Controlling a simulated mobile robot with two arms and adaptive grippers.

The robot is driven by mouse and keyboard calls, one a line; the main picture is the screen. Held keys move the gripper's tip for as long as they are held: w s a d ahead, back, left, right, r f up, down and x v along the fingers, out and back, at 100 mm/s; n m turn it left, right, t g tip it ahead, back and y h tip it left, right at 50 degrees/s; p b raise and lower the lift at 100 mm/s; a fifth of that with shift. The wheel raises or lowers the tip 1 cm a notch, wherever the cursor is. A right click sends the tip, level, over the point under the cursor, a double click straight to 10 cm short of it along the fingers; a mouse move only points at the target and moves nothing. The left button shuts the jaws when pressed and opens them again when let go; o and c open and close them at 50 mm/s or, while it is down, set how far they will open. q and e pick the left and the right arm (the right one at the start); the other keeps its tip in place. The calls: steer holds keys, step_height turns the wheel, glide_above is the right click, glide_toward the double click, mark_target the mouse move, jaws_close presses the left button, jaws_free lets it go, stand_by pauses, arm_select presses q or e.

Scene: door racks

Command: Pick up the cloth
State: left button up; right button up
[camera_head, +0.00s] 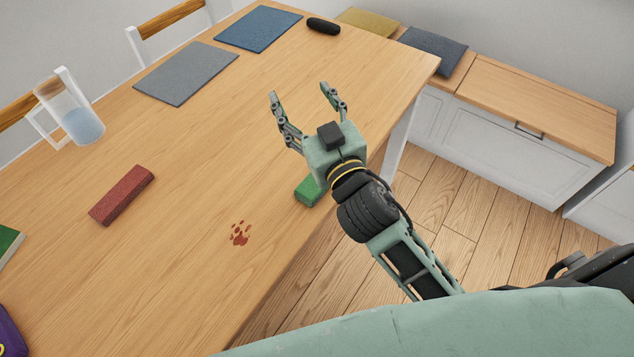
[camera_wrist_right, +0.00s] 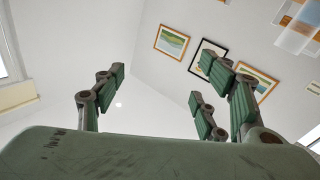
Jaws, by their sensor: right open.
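No spread-out cloth shows clearly. A green block-like item (camera_head: 308,191) lies at the table's near right edge, partly hidden behind my right wrist; it may be a folded cloth or a sponge. A dark red oblong item (camera_head: 122,195) lies on the left part of the table; I cannot tell whether it is cloth. My right gripper (camera_head: 299,92) is open and empty above the table, its fingers pointing up and away, beyond the green item. In the right wrist view its fingers (camera_wrist_right: 165,82) are spread against the wall and ceiling. My left gripper is not in view.
The wooden table (camera_head: 200,150) carries a red stain (camera_head: 240,234), a glass pitcher (camera_head: 70,110), grey (camera_head: 185,73) and blue (camera_head: 258,28) mats and a black object (camera_head: 323,26). A low cabinet (camera_head: 530,105) stands right. The table's middle is clear.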

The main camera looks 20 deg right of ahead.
steer(key=s+a+r+n+g+y, duration=0.2)
steer(key=a+r+n+y, duration=0.3)
steer(key=a+n+y, duration=0.25)
steer(key=s+a+r+n+g+y, duration=0.1)
steer(key=a+r+n+g+y, duration=0.1)
steer(key=a+r+n+y, duration=0.6)
steer(key=s+a+f+n+g, duration=0.7)
steer(key=a+f+n+g, duration=0.25)
steer(key=f+g, duration=0.3)
steer(key=w+d+f+g+h, duration=0.1)
steer(key=d+f+g+h, duration=0.2)
steer(key=d+f+h, duration=0.35)
steer(key=w+d+f+m+h, duration=0.1)
steer(key=w+d+f+h, duration=0.1)
steer(key=d, duration=0.4)
steer(key=w+d+f+m+h, duration=0.1)
steer(key=w+d+f+h, duration=0.1)
steer(key=d+h, duration=0.3)
steer(key=w+d+f+m+t+h, duration=0.1)
steer(key=d+f+h, duration=0.3)
steer(key=d, duration=0.5)
steer(key=shift+w+f, duration=0.25)
steer(key=shift+w, duration=0.6)
step_height(320, 180, down, 6)
steer(key=shift+s+f+p, duration=0.15)
steer(key=shift+f+p, duration=0.05)
steer(key=shift+p, duration=0.5)
steer(key=shift+f, duration=0.5)
